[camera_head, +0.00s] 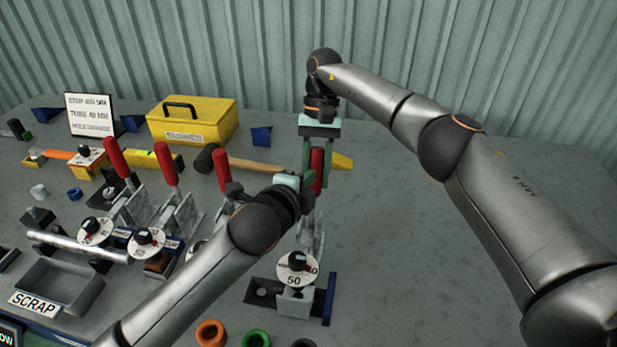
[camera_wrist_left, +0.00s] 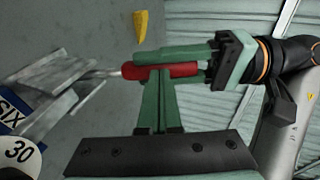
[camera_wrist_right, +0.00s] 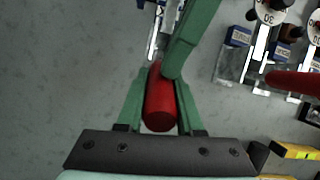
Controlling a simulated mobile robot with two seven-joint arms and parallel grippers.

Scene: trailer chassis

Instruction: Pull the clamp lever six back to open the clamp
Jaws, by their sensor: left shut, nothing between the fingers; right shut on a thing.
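The clamp marked SIX (camera_wrist_left: 8,112) stands at the front right of the bench. Its lever has a red handle (camera_head: 318,168), raised above the clamp base (camera_head: 296,296). My right gripper (camera_head: 315,165) comes from above and behind and is shut on the red handle. In the right wrist view the handle (camera_wrist_right: 160,103) lies between its two green fingers. My left gripper (camera_wrist_left: 158,92) is shut and empty, its fingertips against or very near the handle; I cannot tell if they touch. My left forearm hides part of the neighbouring clamp in the head view.
Other red-handled clamps (camera_head: 168,163) stand to the left. A hammer (camera_head: 245,164), a yellow toolbox (camera_head: 195,122) and a sign (camera_head: 90,115) are further back. A scrap tray (camera_head: 60,284) is front left. Coloured rings (camera_head: 211,333) lie in front. The bench's right side is clear.

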